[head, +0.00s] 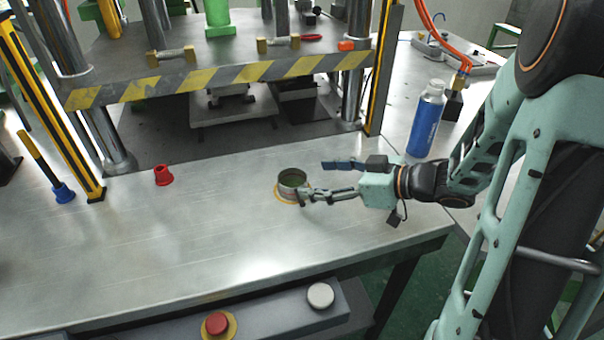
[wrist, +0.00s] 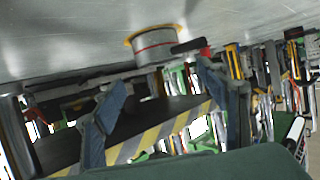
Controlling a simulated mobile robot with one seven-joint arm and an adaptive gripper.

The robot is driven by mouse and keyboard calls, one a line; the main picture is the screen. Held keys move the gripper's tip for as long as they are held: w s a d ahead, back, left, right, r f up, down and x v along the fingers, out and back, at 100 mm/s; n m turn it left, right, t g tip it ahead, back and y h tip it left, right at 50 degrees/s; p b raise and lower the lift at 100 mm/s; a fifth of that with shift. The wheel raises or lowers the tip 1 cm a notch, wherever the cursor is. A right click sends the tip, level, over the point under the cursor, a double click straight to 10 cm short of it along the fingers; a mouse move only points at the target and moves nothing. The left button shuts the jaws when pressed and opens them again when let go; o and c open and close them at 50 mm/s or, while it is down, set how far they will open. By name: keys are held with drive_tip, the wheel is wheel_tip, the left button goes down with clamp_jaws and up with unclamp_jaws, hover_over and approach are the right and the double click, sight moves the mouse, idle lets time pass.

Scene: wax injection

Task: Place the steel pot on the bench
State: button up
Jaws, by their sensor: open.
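The steel pot (head: 291,179) is a short, open-topped grey cylinder. It stands upright on the metal bench (head: 190,240), on a yellow ring mark. My gripper (head: 314,180) is open just to its right. One finger is behind and right of the pot; the other reaches close to its front right side, and I cannot tell if it touches. In the wrist view, which is turned over, the pot (wrist: 154,44) shows a red line around its wall and lies beyond my spread fingers (wrist: 163,92), with nothing held between them.
A press with a yellow-black striped plate (head: 225,78) stands behind. A blue bottle (head: 427,120) stands behind my wrist. The control box (head: 260,315) is at the front. The bench's front left is clear.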

drive_tip(key=v, duration=0.5)
drive_tip(key=shift+p, duration=0.3)
